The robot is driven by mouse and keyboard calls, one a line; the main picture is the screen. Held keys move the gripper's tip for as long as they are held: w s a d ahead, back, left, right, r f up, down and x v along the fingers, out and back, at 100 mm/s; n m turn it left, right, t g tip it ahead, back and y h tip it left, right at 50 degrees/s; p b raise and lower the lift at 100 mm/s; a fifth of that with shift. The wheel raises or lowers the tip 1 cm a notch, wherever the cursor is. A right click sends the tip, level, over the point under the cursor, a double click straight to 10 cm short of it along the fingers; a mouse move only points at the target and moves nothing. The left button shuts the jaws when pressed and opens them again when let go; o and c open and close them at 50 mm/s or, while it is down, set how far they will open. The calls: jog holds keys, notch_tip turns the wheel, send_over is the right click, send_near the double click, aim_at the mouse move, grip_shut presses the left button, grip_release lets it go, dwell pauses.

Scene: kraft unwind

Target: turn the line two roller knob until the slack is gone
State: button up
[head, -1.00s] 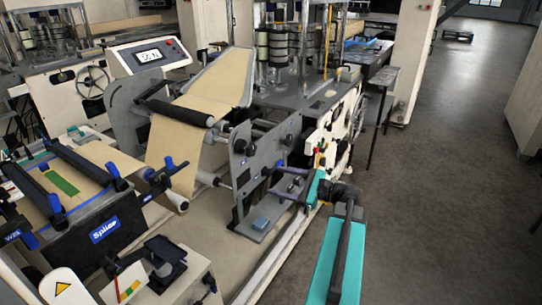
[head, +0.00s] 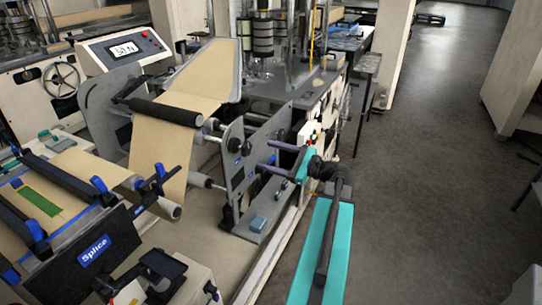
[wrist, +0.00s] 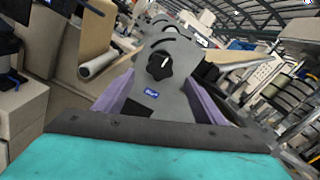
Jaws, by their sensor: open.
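The black roller knob (head: 236,145) sits on the outer face of a grey side plate, above a small blue label. In the wrist view the lobed knob (wrist: 160,66) is ahead, between the two purple fingers. My gripper (head: 264,156) is open and empty, pointing at the plate from the right. The fingers (wrist: 160,80) appear apart from the knob, though the exact gap is hard to judge. The brown kraft web (head: 165,145) runs over a black roller (head: 166,111) and hangs down to a lower roller.
A tension display (head: 124,48) stands at the upper left. A splice table (head: 100,245) with blue-ended clamps is at the lower left. Open floor (head: 430,180) stretches to the right.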

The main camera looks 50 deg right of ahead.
aim_at(249, 150)
jog(key=shift+w, duration=0.1)
jog(key=shift+x, duration=4.85)
jog(key=shift+c, duration=0.4)
jog(key=c, duration=1)
jog(key=shift+o, duration=0.3)
jog(key=shift+m+p, duration=2.6)
jog(key=shift+p, duration=1.55)
jog(key=shift+f+m+p, duration=0.1)
jog(key=shift+m+p, duration=2.1)
jog(key=shift+p, duration=0.85)
